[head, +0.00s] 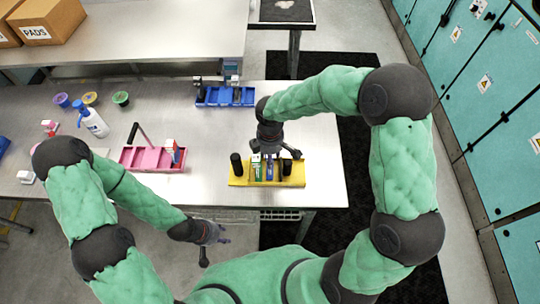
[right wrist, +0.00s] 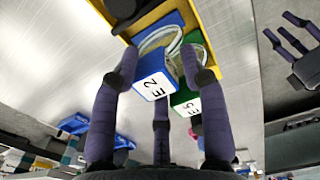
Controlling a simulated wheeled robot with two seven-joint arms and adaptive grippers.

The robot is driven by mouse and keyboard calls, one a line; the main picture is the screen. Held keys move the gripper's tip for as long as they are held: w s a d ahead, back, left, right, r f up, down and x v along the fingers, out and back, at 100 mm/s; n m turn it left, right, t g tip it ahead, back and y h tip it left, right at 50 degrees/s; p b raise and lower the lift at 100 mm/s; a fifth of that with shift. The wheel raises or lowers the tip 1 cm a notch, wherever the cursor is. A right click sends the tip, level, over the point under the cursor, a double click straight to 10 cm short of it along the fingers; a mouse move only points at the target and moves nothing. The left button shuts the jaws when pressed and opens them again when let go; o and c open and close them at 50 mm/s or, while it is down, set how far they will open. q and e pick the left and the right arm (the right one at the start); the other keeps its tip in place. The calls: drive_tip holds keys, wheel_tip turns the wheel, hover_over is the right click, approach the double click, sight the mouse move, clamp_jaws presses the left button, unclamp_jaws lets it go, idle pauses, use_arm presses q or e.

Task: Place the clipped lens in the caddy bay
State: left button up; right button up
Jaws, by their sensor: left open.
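The yellow caddy (head: 240,181) stands near the table's front right edge; its rim crosses the top of the right wrist view (right wrist: 150,14). A blue clip (right wrist: 150,85) marked "E2" holds a clear round lens (right wrist: 160,38). A green clip (right wrist: 186,98) with another clear lens (right wrist: 194,62) is beside it. My right gripper (head: 270,146) points down over the caddy. Its fingers (right wrist: 160,62) lie on either side of the blue clip; whether they grip it is unclear. My left gripper (head: 222,230) is open and empty in front of the table.
A pink caddy (head: 128,157) is left of the yellow one, and a blue caddy (head: 208,103) is behind. A spray bottle (head: 93,121) and several small tubs (head: 121,98) are at left. A black knob-topped post (head: 236,163) rises at the yellow caddy's left end.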

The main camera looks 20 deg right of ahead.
drive_tip(key=shift+w+r, duration=0.3)
drive_tip(key=shift+w, duration=0.05)
wheel_tip(320, 180, up, 12)
drive_tip(key=p, duration=0.1)
drive_tip(key=shift+f, duration=0.25)
